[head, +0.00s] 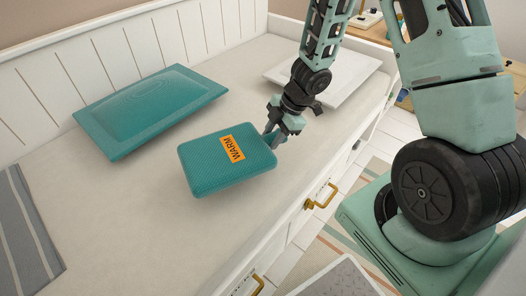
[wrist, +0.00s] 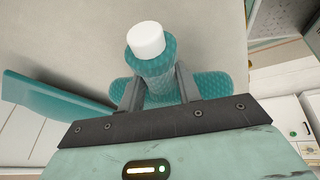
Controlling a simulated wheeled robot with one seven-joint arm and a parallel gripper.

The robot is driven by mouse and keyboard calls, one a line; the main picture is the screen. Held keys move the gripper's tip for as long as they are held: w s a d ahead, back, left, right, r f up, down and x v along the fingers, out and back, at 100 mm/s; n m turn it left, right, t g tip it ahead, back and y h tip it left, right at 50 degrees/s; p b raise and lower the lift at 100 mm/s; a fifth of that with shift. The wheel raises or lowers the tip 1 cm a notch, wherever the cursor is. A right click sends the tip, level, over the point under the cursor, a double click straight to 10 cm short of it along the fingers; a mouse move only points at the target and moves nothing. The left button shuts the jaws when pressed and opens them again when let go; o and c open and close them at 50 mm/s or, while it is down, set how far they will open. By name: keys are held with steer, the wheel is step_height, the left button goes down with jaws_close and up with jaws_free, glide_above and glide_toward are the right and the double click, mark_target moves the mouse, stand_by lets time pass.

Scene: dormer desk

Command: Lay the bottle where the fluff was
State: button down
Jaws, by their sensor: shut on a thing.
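The bottle (head: 222,175) is a flat teal hot water bottle with a textured cover and an orange "WARM" label. It is over the pale top of the white bench (head: 130,235), label up; I cannot tell whether it touches that surface. My gripper (head: 273,137) is at its right end. In the wrist view, my gripper (wrist: 158,88) has its two fingers closed on either side of the bottle's neck (wrist: 155,64), just behind the white cap (wrist: 147,40). The bottle's body is partly hidden behind my gripper there. No fluff shows in either view.
A teal rectangular tray-like piece (head: 105,128) lies at the back left. A white flat panel (head: 345,80) lies at the back right, behind my wrist. A grey striped cloth (head: 22,235) lies at the left edge. Brass-handled drawers (head: 322,195) line the front. The surface before the bottle is clear.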

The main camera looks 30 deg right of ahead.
step_height(320, 180, down, 7)
steer(key=b, duration=0.4)
steer(key=shift+r, duration=0.1)
steer(key=c, duration=1)
jaws_free()
steer(key=shift+o, duration=0.2)
